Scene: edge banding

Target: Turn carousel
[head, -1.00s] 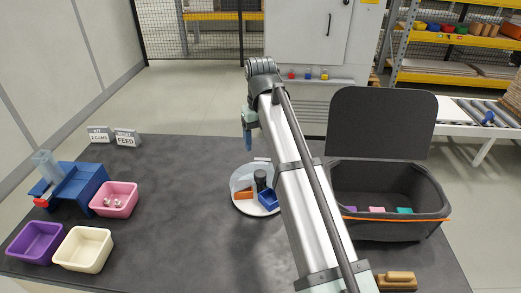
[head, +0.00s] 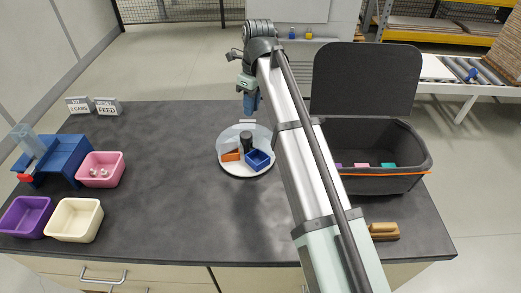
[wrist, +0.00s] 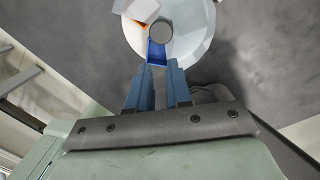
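The carousel (head: 236,168) is a round white turntable on the dark table. It carries an orange bin (head: 230,155), a blue bin (head: 258,159), a white bin (head: 246,124) at its far side and a dark central post (head: 246,141). In the wrist view the carousel (wrist: 190,42) is at the top, with the blue bin (wrist: 156,52) just ahead of my fingertips. My gripper (wrist: 157,66) has two blue fingers with a gap between them and nothing held. In the head view my gripper (head: 251,112) points down near the carousel's far side. Contact cannot be told.
A dark open-lidded case (head: 380,184) stands right of my arm. A brush (head: 384,231) lies at the front right. Pink (head: 100,181), purple (head: 25,230) and cream (head: 75,235) bins and a blue feeder (head: 62,160) are at left. The table between is clear.

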